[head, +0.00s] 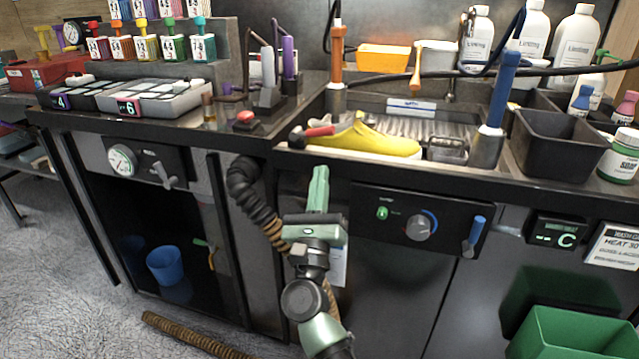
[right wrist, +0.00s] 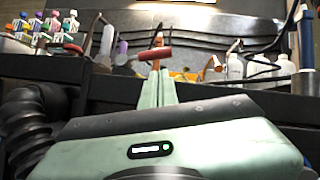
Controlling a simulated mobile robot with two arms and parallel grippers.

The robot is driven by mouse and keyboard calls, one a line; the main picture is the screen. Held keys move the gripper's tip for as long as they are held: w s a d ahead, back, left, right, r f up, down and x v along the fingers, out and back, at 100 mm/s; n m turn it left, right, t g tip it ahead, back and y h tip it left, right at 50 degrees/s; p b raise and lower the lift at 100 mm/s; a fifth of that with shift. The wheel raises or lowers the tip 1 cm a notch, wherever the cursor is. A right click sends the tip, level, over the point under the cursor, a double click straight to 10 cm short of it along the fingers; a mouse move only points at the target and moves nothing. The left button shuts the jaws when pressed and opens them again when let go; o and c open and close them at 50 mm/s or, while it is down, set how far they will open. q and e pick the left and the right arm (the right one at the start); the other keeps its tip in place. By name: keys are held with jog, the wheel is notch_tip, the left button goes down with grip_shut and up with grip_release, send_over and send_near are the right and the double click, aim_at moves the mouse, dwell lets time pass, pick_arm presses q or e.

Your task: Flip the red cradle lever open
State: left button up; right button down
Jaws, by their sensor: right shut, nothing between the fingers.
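My left gripper is not in view.
An orange-handled post (head: 337,60) and a blue-handled post (head: 500,90) stand by the sink. A black bin (head: 560,145) is at the right. A control panel (head: 420,225) is on the front below. A ribbed hose (head: 250,195) hangs left of my gripper.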

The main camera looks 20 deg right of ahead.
aim_at(324, 153)
jog(key=x, duration=0.6)
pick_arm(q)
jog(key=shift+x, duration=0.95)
pick_arm(e)
jog(key=shift+w+r, duration=0.1)
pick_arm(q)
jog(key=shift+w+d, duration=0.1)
